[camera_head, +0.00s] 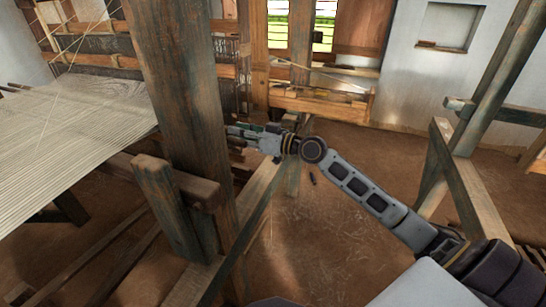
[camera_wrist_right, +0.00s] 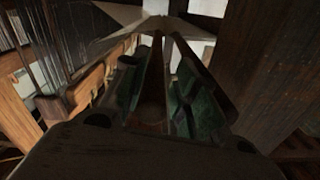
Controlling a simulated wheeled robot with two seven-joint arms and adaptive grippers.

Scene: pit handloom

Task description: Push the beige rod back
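My right gripper (camera_head: 232,136) reaches left behind the thick upright post, which hides part of its tips. Its fingers look spread in the head view. In the right wrist view the two dark fingers with green inner sides (camera_wrist_right: 157,75) stand apart. A narrow brown wooden bar (camera_wrist_right: 152,88) shows between them; I cannot tell whether it touches them or lies beyond. I cannot make out for certain which piece is the beige rod. My left gripper is not in view.
The thick wooden post (camera_head: 181,100) stands just left of my right gripper. Pale warp threads (camera_head: 75,125) stretch across the loom at the left. A timber frame (camera_head: 462,180) stands at the right. Brown floor (camera_head: 345,240) is open between them.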

